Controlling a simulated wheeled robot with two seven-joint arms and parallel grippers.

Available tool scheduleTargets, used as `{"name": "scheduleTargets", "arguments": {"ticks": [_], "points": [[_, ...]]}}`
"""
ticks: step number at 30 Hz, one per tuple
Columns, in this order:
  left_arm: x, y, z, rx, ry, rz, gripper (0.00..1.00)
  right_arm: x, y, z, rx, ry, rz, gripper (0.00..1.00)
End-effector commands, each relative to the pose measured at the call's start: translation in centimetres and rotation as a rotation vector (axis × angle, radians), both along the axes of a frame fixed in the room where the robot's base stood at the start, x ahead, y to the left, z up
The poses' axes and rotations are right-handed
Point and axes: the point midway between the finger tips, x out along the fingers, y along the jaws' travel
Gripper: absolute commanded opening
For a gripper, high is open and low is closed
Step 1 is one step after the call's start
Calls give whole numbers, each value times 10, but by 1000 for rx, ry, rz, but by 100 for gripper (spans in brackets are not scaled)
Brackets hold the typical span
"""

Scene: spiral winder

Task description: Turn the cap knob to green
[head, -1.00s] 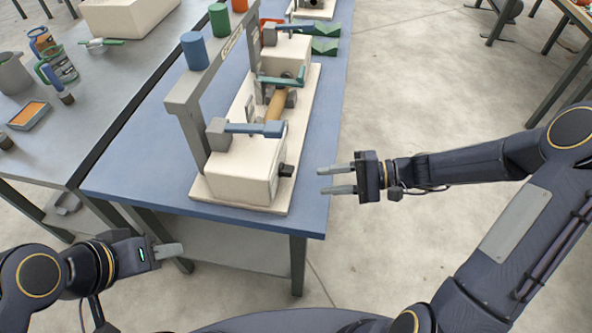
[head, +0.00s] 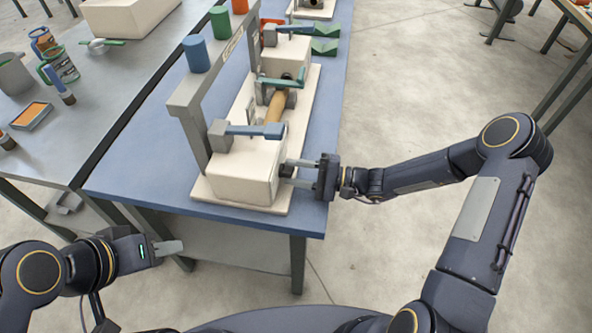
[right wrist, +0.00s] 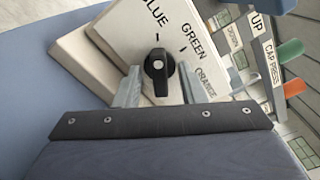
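The black cap knob (right wrist: 159,72) sits on a cream panel lettered BLUE, GREEN and ORANGE. Its white mark points up toward the tick by BLUE; the GREEN tick is up and to its right. In the head view the knob is mostly hidden by my fingers at the near cream box (head: 245,172). My right gripper (head: 287,170) reaches it from the right. In the right wrist view the gripper (right wrist: 158,72) is open, one finger either side of the knob, with small gaps. My left gripper (head: 172,248) hangs low at the left, away from the box; its finger opening is unclear.
The box stands on a blue table (head: 140,178) under a grey frame (head: 190,95) with blue, green and orange cylinders. A blue-handled lever (head: 255,131) lies above the box. A grey bench (head: 100,115) holds mugs and a tray. Floor to the right is open.

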Motion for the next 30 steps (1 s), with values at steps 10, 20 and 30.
{"name": "scheduleTargets", "arguments": {"ticks": [10,20,30], "points": [[0,0,0,0,0,0,36,0,1,0,0,0,0,22],[0,0,0,0,0,0,36,0,1,0,-1,1,1,0],[0,0,-1,0,0,0,36,0,1,0,25,97,1,0]]}}
